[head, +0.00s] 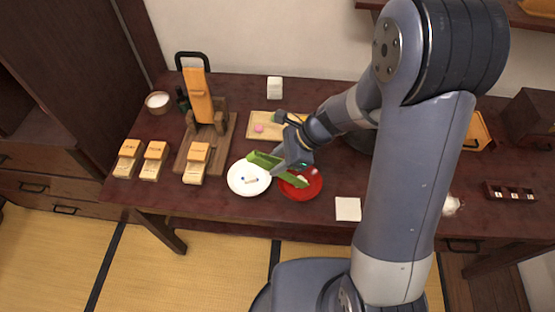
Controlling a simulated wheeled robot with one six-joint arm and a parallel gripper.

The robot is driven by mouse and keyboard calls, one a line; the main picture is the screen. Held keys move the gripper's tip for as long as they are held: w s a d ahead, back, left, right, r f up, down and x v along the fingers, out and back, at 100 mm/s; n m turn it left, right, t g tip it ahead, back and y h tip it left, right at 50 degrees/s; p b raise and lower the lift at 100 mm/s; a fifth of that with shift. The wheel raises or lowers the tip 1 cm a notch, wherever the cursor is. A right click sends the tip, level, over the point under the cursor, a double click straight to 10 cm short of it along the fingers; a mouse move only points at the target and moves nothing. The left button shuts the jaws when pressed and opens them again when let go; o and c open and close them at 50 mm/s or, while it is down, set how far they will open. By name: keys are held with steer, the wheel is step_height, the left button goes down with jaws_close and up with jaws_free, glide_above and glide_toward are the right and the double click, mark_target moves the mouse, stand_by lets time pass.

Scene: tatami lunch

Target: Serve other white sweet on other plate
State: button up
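A white plate (237,182) and a red plate (290,193) stand side by side near the table's front edge. Small pale and dark bits lie on the white plate; they are too small to name. A small white piece (303,178) shows at the red plate, partly behind green. A pink sweet (258,128) lies on a light wooden board (262,117) behind the plates. My gripper (279,168) is low over the gap between the plates. Long green parts extend from it over both plates; I cannot tell whether they are its fingers or something held.
Orange-topped boxes (129,158) and a wooden stand (200,100) are at left. A white cup (158,102) and a dark bottle stand behind them. A white napkin (348,209) lies right of the red plate. My arm hides much of the right middle.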

step_height(320, 180, up, 10)
steer(key=p, duration=0.9)
